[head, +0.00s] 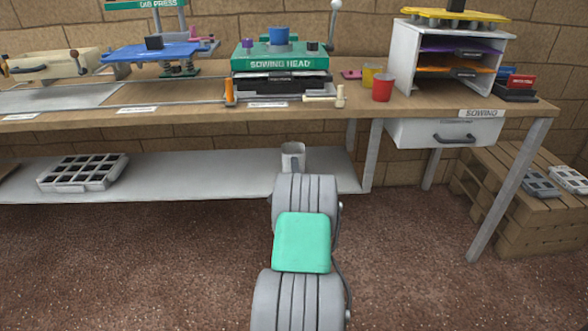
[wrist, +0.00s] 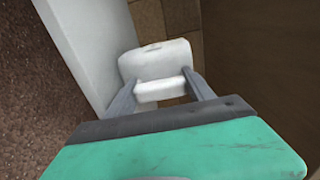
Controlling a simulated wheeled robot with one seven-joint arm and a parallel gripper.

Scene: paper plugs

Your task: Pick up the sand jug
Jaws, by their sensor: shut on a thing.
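The sand jug, a pale grey-white vessel, shows in the head view (head: 293,156) just beyond the end of my arm, at the lower shelf. In the wrist view the pale jug (wrist: 158,60) sits between the two grey fingers of my gripper (wrist: 161,90). The fingers are shut on a pale part of it. In the head view my arm hides the gripper and the jug's lower part. I cannot tell whether the jug touches the shelf.
The grey lower shelf (head: 222,178) runs under the wooden bench (head: 200,97), with a black-celled tray (head: 83,172) at its left. A sowing head (head: 280,62) and red cup (head: 382,87) stand above. A pallet stack (head: 520,190) stands at right. The floor in front is clear.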

